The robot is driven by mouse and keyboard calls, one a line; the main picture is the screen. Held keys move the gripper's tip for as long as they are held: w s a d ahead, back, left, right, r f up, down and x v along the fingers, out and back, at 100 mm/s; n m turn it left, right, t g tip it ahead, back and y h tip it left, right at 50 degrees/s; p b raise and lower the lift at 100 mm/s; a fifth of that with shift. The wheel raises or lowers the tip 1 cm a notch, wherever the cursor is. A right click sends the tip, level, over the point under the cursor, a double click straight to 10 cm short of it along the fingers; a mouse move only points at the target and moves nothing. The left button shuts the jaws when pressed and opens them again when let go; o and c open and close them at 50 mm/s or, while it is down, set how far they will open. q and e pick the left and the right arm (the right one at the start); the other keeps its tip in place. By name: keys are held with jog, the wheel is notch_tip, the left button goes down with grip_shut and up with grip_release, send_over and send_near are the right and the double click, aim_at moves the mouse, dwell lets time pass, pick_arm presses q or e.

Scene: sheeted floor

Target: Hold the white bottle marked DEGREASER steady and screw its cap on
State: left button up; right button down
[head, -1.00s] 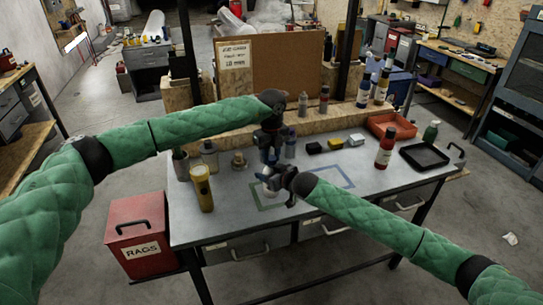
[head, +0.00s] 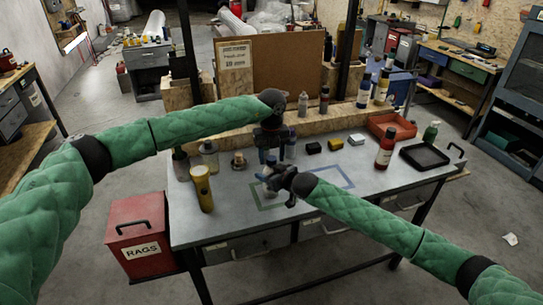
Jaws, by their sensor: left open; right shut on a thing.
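A small white bottle (head: 267,172) stands over the left part of the workbench, mostly hidden by my grippers. Its marking cannot be read at this size. My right gripper (head: 275,182) is shut on the bottle from the right, low down near the green outline on the bench. My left gripper (head: 271,155) points straight down above the bottle and is open. Whether a cap sits on the bottle's neck or between the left fingers is hidden.
Small blocks (head: 335,144) lie behind. The bench front is clear.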

pick_arm(q)
jog(key=shift+r, duration=2.25)
jog(key=shift+c, duration=0.3)
jog(key=shift+d+r, duration=0.2)
jog(key=shift+w+d+r, duration=0.1)
jog(key=shift+d+r, duration=0.1)
jog(key=shift+r, duration=0.5)
jog(key=shift+r+n, duration=0.65)
jog(key=shift+n, duration=0.45)
jog(key=shift+a+r+n, duration=0.1)
jog(key=shift+a+n, duration=0.1)
jog(key=shift+n, duration=0.6)
jog(key=shift+a+r+n, duration=0.1)
jog(key=shift+a+n, duration=0.05)
jog(key=shift+n, duration=0.65)
jog(key=shift+f, duration=0.15)
